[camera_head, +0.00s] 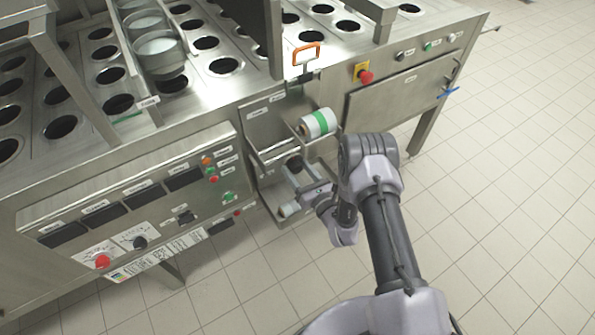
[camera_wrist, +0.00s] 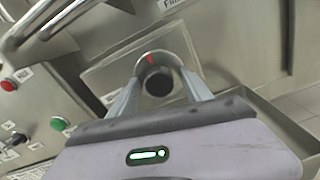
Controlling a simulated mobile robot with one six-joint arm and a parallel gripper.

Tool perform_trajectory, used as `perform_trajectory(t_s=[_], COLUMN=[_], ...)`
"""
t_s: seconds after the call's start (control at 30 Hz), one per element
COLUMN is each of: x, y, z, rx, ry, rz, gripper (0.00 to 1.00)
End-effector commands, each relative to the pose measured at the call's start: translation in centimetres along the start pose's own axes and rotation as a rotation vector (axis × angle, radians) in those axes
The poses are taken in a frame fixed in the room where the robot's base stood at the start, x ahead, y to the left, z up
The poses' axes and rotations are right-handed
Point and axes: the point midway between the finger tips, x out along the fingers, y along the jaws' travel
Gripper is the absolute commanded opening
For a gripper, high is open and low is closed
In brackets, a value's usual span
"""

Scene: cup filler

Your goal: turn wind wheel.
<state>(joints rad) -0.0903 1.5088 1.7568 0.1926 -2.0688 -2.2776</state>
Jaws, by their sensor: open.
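A round grey dial with a red mark and a dark knob (camera_wrist: 158,80), which looks like the wind wheel, is on a metal panel in the middle of the wrist view. My gripper (camera_wrist: 161,84) is open, with one finger on each side of the knob in that view. I cannot tell whether the fingers touch it. In the head view my gripper (camera_head: 303,190) reaches into the lower recess of the machine's front.
A white roll with a green band (camera_head: 319,123) sits just above my gripper. A red emergency button (camera_head: 365,76) is at the upper right. A control panel (camera_head: 130,215) is to the left. In the wrist view, metal bars (camera_wrist: 60,15) and a green button (camera_wrist: 59,123) are to the left.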

Motion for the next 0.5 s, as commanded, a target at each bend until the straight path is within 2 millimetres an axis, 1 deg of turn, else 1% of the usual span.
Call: perform_trajectory(t_s=[0.13, 0.27, 0.3, 0.37, 0.4, 0.43, 0.5], x=[-0.02, -0.03, -0.04, -0.04, -0.04, -0.04, -0.05], y=[0.01, 0.0, 0.01, 0.01, 0.01, 0.0, 0.01], z=[0.04, 0.04, 0.03, 0.03, 0.03, 0.03, 0.02], rx=[0.0, 0.0, 0.0, 0.0, 0.0, 0.0, 0.0], ry=[0.0, 0.0, 0.0, 0.0, 0.0, 0.0, 0.0], rz=[0.0, 0.0, 0.0, 0.0, 0.0, 0.0, 0.0], gripper=[0.57, 0.32, 0.24, 0.12, 0.04, 0.0, 0.0])
